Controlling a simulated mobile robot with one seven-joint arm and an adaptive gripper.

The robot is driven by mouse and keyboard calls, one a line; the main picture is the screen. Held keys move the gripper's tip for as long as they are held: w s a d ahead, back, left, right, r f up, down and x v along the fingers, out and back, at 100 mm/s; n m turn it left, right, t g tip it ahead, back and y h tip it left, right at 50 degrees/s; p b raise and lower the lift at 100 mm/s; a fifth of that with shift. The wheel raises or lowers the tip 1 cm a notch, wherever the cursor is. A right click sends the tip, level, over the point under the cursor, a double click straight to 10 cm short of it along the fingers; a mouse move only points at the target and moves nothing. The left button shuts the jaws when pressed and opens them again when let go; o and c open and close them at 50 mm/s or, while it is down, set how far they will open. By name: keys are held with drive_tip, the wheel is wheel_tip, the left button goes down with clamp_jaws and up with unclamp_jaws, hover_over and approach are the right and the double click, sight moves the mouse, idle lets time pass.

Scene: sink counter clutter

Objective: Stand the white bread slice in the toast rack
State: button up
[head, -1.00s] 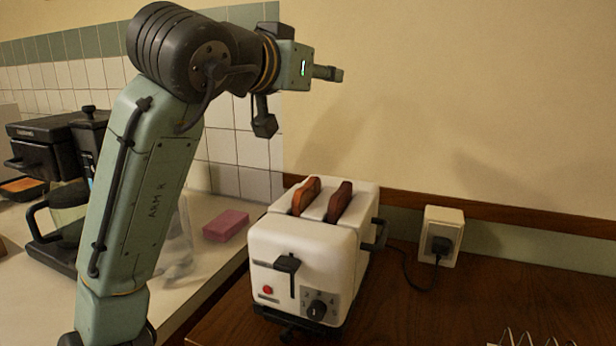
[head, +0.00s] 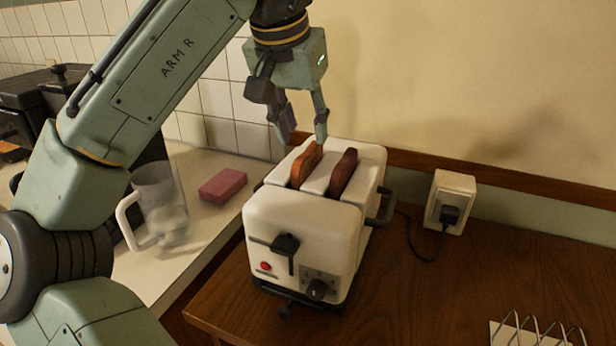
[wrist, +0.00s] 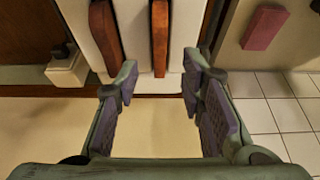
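A white toaster (head: 300,232) stands on the wooden counter. An orange-brown bread slice (head: 306,165) sticks up from its left slot and a darker brown slice (head: 343,172) from its right slot. Neither looks white. My gripper (head: 306,128) is open and empty, pointing down just above and behind the toaster's far end. In the wrist view, the orange-brown slice (wrist: 160,38) lies ahead of the gap between my fingers, apart from them; the darker slice (wrist: 105,35) is to the left. The wire toast rack (head: 540,335) shows partly at the bottom right; its lower part is cut off.
A wall socket (head: 450,202) with a plugged-in cord is right of the toaster. A pink sponge (head: 223,186), a clear jug (head: 160,205) and a black coffee machine (head: 30,110) are on the left counter. The wood between toaster and rack is clear.

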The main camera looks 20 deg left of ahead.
sight(307, 150)
drive_tip(key=p+x, duration=0.1)
drive_tip(key=x, duration=0.3)
drive_tip(key=shift+f, duration=0.25)
clamp_jaws()
